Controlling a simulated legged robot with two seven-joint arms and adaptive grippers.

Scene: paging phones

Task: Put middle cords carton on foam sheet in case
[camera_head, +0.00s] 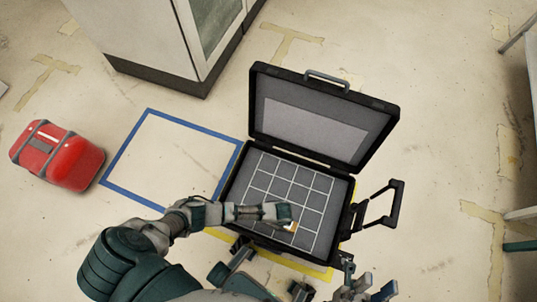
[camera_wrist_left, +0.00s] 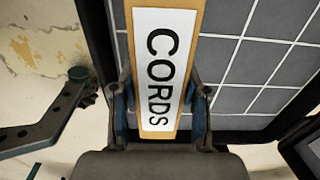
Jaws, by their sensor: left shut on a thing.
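The open black case (camera_head: 229,186) lies on the floor with its lid raised at the back. A dark grey foam sheet (camera_head: 288,187) with a white grid fills its base; the sheet also shows in the left wrist view (camera_wrist_left: 240,58). My left gripper (camera_head: 284,213) reaches over the sheet from the left and is shut on the cords carton (camera_head: 291,227). In the left wrist view the carton (camera_wrist_left: 166,70) is tan with a white CORDS label, held between both fingers over the sheet. I cannot tell whether it touches the foam. My right gripper (camera_head: 372,287) is open and empty, in front of the case.
A red suitcase (camera_head: 58,155) lies at the left. A blue tape square (camera_head: 122,149) on the floor between it and the case is empty. The case's pull handle (camera_head: 392,190) sticks out right. A cabinet (camera_head: 165,35) stands behind.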

